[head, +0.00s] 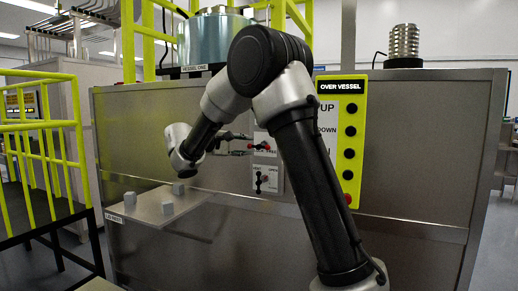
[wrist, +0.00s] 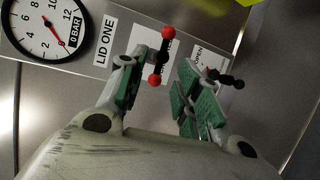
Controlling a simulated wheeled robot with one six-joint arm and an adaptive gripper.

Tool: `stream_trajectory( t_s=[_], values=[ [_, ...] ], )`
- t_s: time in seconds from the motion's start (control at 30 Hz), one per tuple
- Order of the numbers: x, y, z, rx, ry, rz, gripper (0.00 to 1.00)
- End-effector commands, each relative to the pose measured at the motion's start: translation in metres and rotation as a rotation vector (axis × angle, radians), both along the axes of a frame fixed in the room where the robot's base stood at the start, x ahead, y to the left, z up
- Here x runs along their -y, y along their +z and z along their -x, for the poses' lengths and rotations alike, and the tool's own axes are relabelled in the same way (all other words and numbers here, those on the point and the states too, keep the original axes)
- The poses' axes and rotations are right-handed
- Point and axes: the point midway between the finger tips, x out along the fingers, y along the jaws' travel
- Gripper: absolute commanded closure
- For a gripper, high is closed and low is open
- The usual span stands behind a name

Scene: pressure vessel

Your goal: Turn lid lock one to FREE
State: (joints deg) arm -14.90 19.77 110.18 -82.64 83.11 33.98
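The lid lock one handle, a short bar with red ball ends (wrist: 160,57), sits on a white plate beside the LID ONE label (wrist: 104,40) in the wrist view. In the head view its plate (head: 265,144) is on the grey front panel, with a red part showing. My gripper (wrist: 158,82) is open, its green-padded fingers apart. The handle shows in the gap near the left fingertip, and nothing is clearly gripped. In the head view my gripper (head: 247,144) points right at this plate. I cannot read FREE or the handle's setting.
A lower plate marked OPEN carries a black handle (wrist: 225,78), also in the head view (head: 260,182). A gauge (wrist: 45,28) reads near 0 BAR. A shelf (head: 135,212) with grey blocks juts out below my arm. A yellow button panel (head: 341,190) stands right.

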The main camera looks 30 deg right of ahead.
Motion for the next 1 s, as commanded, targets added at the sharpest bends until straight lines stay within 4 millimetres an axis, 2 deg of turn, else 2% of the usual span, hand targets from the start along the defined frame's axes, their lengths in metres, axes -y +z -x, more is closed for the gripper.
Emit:
stream_trajectory(
  t_s=[0.5,0.87,1.0],
  values=[
    [0.068,-0.014,-0.015,0.019,-0.013,-0.011,0.66],
    [0.075,-0.016,-0.017,0.017,-0.011,-0.01,0.66],
    [0.075,-0.016,-0.017,0.017,-0.011,-0.01,0.9]
  ],
)
